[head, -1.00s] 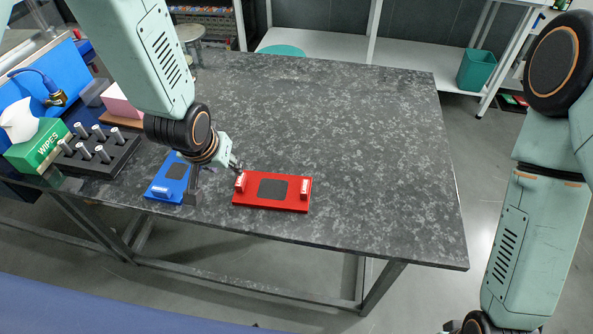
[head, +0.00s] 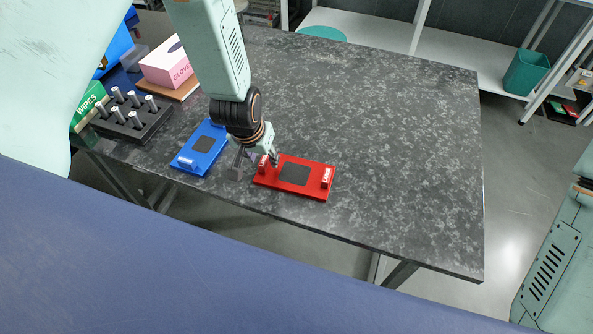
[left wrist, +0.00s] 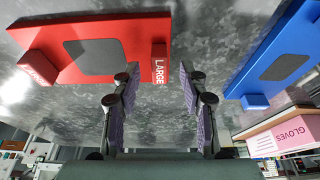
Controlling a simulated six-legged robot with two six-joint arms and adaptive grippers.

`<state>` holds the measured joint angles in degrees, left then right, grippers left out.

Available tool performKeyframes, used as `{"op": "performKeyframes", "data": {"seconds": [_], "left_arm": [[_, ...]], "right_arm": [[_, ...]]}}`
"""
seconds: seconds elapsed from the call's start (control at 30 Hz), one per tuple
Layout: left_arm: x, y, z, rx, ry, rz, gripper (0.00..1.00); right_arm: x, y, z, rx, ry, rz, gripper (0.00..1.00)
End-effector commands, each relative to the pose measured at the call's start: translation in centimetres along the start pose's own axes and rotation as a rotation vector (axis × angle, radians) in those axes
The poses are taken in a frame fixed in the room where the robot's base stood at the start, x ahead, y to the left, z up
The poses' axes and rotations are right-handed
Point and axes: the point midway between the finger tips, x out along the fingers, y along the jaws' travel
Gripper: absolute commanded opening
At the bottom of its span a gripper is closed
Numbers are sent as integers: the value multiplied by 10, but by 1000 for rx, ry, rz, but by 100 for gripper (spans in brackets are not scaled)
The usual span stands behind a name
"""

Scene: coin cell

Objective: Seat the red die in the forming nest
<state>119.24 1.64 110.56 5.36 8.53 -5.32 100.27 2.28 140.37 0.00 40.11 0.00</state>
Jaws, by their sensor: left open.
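A red plate (head: 315,190) lies on the dark table, with a dark square pad and an upright tab at each end. The left wrist view shows it at upper left (left wrist: 140,35), with one tab reading "LARGE". A blue plate (head: 183,160) with a similar pad lies to its left. It also shows at right in the left wrist view (left wrist: 262,55). No separate nest is identifiable. My right gripper is out of view.
A black rack (head: 160,122) with several silver pins stands at the table's left, near a green wipes box (head: 90,105) and a pink gloves box (head: 165,65). The table's middle and right (head: 400,150) are clear. Its front edge runs close to the red plate.

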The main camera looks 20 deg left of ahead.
Motion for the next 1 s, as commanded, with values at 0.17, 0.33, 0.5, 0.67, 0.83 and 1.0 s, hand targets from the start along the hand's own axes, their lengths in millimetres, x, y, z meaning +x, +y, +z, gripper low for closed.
{"op": "performKeyframes", "data": {"seconds": [0.17,0.33,0.5,0.67,0.83,1.0], "left_arm": [[12,2,-1,2,1,0,43],[12,4,-2,3,1,0,43],[12,3,-2,3,1,0,32],[12,3,-2,2,1,0,19],[12,3,-2,2,1,0,4],[12,3,-2,2,1,0,0]], "right_arm": [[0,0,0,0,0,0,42],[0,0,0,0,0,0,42],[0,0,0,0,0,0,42],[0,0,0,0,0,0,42],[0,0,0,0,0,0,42],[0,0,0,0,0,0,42]]}}
